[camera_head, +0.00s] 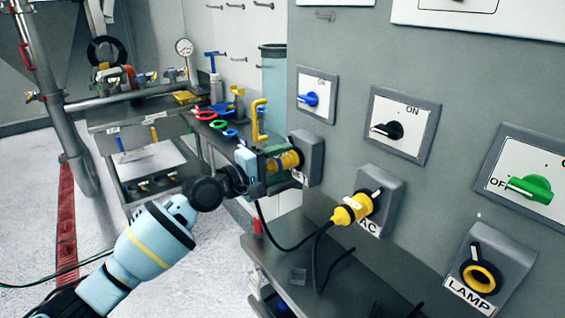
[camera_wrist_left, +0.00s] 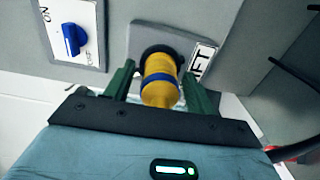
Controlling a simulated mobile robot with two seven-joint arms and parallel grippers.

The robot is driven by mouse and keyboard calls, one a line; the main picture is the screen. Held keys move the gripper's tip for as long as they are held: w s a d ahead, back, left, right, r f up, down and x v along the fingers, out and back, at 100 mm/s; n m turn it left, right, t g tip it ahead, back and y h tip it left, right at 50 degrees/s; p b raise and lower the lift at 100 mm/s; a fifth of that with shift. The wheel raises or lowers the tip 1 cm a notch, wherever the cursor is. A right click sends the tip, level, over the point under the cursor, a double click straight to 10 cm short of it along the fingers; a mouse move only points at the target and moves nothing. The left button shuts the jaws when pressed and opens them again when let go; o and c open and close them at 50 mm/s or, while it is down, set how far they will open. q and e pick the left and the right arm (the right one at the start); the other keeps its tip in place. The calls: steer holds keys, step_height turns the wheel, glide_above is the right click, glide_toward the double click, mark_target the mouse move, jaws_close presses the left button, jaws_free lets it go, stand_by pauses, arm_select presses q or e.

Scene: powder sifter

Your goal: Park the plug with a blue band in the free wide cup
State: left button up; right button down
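The yellow plug with a blue band (camera_wrist_left: 160,82) sits in a grey wall socket box (camera_wrist_left: 132,38), whose label is partly hidden and ends in "FT". In the head view, the plug (camera_head: 287,160) shows beside my left gripper (camera_head: 272,164). In the left wrist view, my left gripper (camera_wrist_left: 158,85) has its green fingers on either side of the plug. They look open, with a narrow gap at the left. A black round cup with a yellow ring (camera_head: 481,277), labelled LAMP, stands empty at lower right. Whether it is the wide cup is unclear. My right gripper is not in view.
Another yellow plug (camera_head: 353,209) sits in the box labelled AC, its black cable hanging over the dark shelf (camera_head: 330,277). Blue (camera_head: 310,98), black (camera_head: 389,130) and green (camera_head: 530,188) switches are on the wall. A cluttered bench stands behind at left.

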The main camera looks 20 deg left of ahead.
arm_select(q)
steer(key=c, duration=1.1)
steer(key=shift+a, duration=0.1)
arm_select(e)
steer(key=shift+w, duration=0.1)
arm_select(q)
steer(key=shift+s+a+r, duration=0.1)
steer(key=shift+s+a, duration=0.3)
steer(key=shift+s, duration=0.15)
steer(key=shift+p+v, duration=0.5)
steer(key=shift+v, duration=1.75)
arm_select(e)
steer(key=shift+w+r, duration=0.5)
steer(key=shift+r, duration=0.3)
arm_select(q)
steer(key=shift+d, duration=0.1)
